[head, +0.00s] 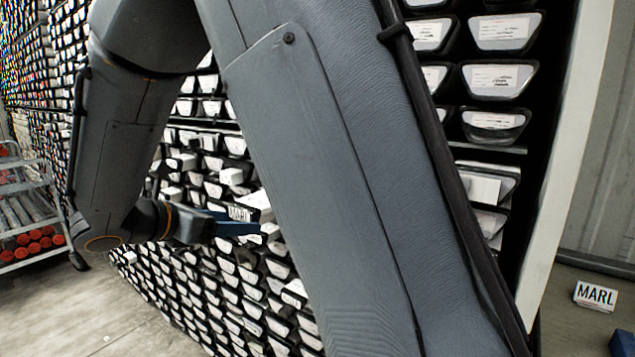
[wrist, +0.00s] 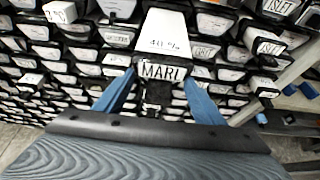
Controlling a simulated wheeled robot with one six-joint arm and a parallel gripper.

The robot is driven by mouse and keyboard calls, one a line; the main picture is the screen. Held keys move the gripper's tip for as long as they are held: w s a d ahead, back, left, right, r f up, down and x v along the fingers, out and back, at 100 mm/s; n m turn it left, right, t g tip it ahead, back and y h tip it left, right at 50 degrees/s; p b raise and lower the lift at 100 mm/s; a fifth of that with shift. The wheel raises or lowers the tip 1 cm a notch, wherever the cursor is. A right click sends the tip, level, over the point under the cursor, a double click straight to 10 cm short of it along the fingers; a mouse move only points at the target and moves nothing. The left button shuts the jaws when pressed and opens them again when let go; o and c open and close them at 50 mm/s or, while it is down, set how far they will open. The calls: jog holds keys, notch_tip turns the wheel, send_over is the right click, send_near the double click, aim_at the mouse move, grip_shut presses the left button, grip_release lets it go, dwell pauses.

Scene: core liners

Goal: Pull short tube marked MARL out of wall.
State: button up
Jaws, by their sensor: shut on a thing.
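The tube marked MARL (wrist: 165,40) shows in the wrist view with a white top and a black-lettered end label. It stands out from the wall of tubes toward me. My gripper (wrist: 160,90) has its blue fingers on either side of the MARL end and is shut on it. Whether the tube's far end is still in its slot cannot be told. In the head view my gripper (head: 238,225) is against the wall, partly behind my own arm, and the tube cannot be clearly made out there.
In the head view a MARL sign (head: 595,296) stands on a surface at right, near a blue object (head: 622,343). A cart (head: 30,215) with red-ended tubes stands at left.

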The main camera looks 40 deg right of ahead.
jog(key=o, duration=2)
jog(key=shift+b+v, duration=0.9)
jog(key=shift+v, duration=3.05)
